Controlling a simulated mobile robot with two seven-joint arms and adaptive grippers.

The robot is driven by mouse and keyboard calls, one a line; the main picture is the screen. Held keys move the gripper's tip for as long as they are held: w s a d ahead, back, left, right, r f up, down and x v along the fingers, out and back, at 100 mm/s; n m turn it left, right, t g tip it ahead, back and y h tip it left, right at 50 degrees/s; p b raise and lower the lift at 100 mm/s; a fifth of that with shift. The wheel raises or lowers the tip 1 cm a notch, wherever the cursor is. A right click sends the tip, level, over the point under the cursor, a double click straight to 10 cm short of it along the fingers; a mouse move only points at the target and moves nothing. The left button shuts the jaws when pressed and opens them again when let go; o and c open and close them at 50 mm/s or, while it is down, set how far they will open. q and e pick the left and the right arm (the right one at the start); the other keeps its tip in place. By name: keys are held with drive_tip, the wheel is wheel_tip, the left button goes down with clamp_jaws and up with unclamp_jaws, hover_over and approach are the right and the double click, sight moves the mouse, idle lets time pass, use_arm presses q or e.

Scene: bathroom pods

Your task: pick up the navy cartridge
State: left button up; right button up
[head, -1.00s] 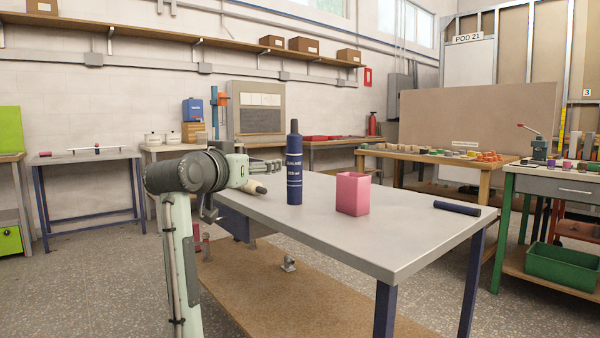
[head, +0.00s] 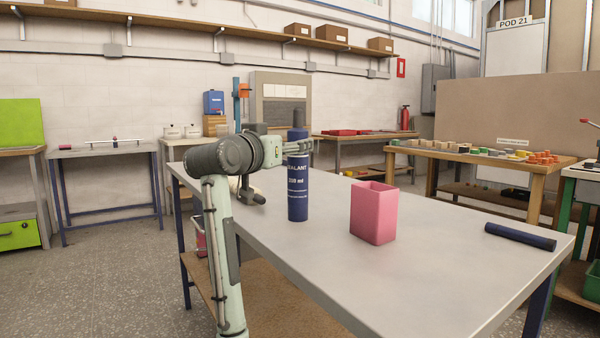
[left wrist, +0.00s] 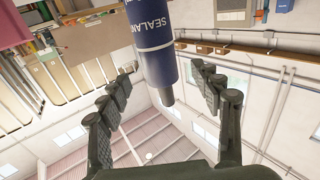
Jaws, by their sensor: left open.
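The navy cartridge (head: 298,190) stands upright on the grey table, with white lettering on its side. My left gripper (head: 302,147) is at its upper end, fingers roughly level and open. In the left wrist view the cartridge (left wrist: 152,45) comes in from the top, its narrower dark end pointing into the space between the open fingers (left wrist: 165,88). I cannot tell whether a finger touches it. Another navy cylinder (head: 520,237) lies on its side near the table's right edge. My right gripper is not in view.
A pink open box (head: 374,212) stands on the table (head: 330,270) to the right of the cartridge. The table between the pink box and the lying cylinder is clear.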

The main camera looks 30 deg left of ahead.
use_arm(q)
drive_tip(key=w, duration=0.2)
drive_tip(key=w+a, duration=0.1)
drive_tip(key=w, duration=0.2)
drive_tip(key=shift+w, duration=0.15)
drive_tip(key=shift+c, duration=0.4)
clamp_jaws()
